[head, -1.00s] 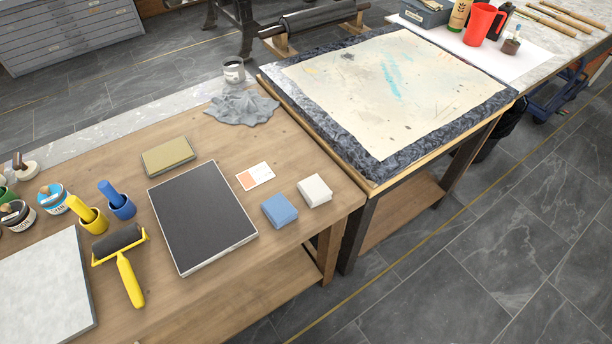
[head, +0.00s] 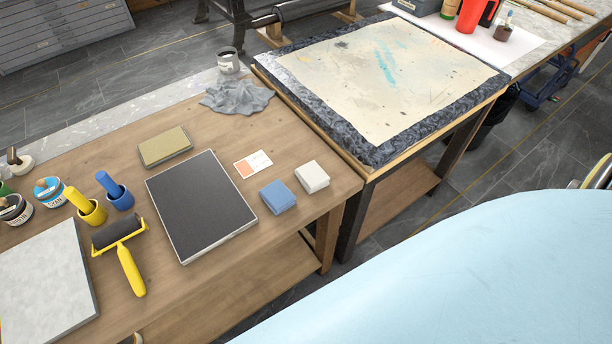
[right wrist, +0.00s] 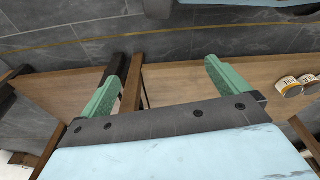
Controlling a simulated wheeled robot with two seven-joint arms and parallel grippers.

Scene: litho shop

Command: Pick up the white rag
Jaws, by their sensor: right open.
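The white rag (head: 312,176) is a small, neatly folded square pad. It lies on the wooden table near its right edge, just right of a folded blue rag (head: 277,196), with a narrow gap between them. My right gripper (right wrist: 163,66) has green fingers spread wide apart, with nothing between them. The white rag does not show in the right wrist view. In the head view only a pale blue part of my right arm shows at lower right, and its gripper is out of frame. My left gripper is in neither view.
A dark slab (head: 200,205) and a printed card (head: 253,163) lie left of the rags. A grey crumpled cloth (head: 238,97) lies farther back. A second table with a stained sheet (head: 390,85) stands to the right. Cans (right wrist: 288,86) show in the right wrist view.

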